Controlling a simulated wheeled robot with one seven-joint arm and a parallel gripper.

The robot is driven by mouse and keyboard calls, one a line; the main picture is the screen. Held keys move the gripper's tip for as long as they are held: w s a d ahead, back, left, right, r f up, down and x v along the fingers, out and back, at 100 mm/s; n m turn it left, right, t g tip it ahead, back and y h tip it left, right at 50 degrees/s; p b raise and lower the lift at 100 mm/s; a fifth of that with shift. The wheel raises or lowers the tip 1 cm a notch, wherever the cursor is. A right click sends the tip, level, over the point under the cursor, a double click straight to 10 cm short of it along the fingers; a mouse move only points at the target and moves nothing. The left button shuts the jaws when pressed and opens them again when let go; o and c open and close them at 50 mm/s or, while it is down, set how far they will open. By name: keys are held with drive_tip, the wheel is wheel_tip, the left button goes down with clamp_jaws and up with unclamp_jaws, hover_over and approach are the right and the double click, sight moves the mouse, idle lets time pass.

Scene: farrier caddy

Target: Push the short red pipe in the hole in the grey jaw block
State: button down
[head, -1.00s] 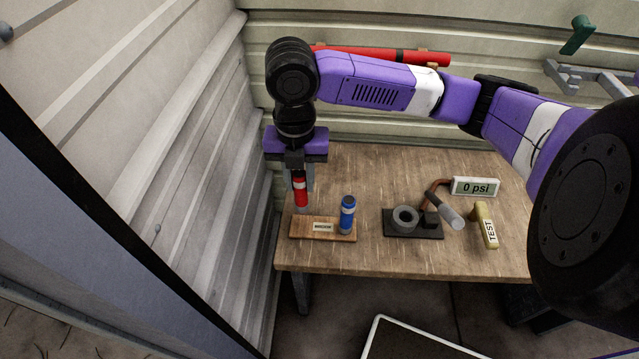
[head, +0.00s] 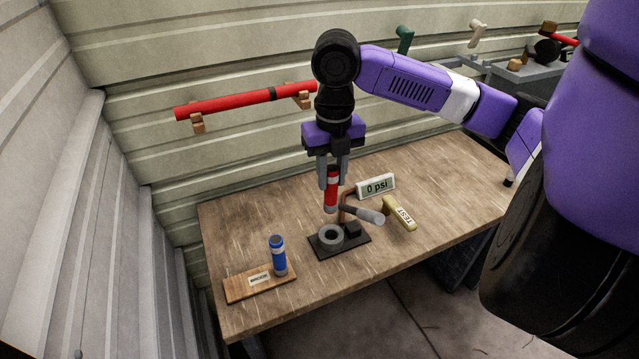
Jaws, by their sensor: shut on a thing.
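The short red pipe (head: 332,184) has a pale band and a grey lower end. My gripper (head: 333,172) is shut on its upper part and holds it upright. The pipe's lower end is in the air, just above the grey jaw block (head: 329,236) in this view. The jaw block is a round grey ring with a dark hole facing up, on a black base plate (head: 350,247). The pipe is apart from the hole. How exactly it lines up with the hole I cannot tell from this one view.
A lever with a grey handle (head: 365,214) stands right beside the jaw block. Behind are a "0 psi" display (head: 376,186) and a yellow TEST handle (head: 399,213). A blue pipe (head: 278,255) stands on a wooden board (head: 246,287) at the left. A long red pipe (head: 235,100) hangs on the wall.

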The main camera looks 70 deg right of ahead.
drive_tip(key=shift+s+n, duration=0.3)
drive_tip(key=shift+n, duration=0.2)
drive_tip(key=b, duration=0.4)
hover_over(332, 213)
drive_tip(key=d, duration=0.1)
drive_tip(key=shift+w+f, duration=0.1)
drive_tip(key=shift+f, duration=2.35)
drive_tip(key=shift+f, duration=0.15)
drive_tip(key=shift+f+b, duration=1.35)
drive_tip(key=shift+f, duration=0.1)
drive_tip(key=shift+f+b, duration=1.3)
drive_tip(key=shift+f, duration=0.3)
drive_tip(key=c, duration=1.1)
unclamp_jaws()
